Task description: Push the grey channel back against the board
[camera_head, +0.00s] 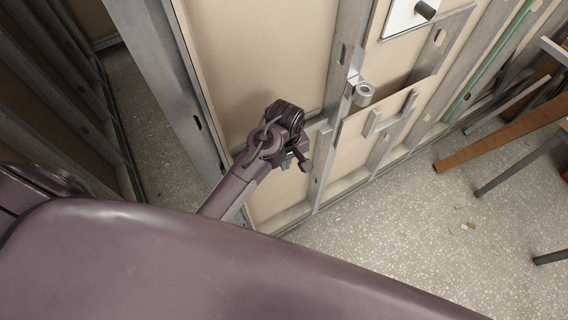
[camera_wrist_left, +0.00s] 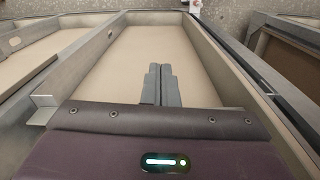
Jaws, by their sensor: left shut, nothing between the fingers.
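Grey metal channels frame beige boards in the wall panel. One wide grey channel (camera_head: 172,80) runs down the panel's left edge, left of my left gripper. Another grey channel (camera_head: 343,70) runs up the panel right of the gripper, beside the beige board (camera_head: 265,60). I cannot tell which channel is the task's one, or see a clear gap behind it. My left gripper (camera_head: 301,162) is in front of the panel, shut and empty. In the left wrist view its two fingers (camera_wrist_left: 160,85) are together over the beige board (camera_wrist_left: 150,55), between grey channels on both sides.
A grey bracket with a ring (camera_head: 363,94) sticks out from the panel. A white plate with a dark knob (camera_head: 408,14) is at the top. The speckled floor (camera_head: 400,240) is mostly clear, with small scraps.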

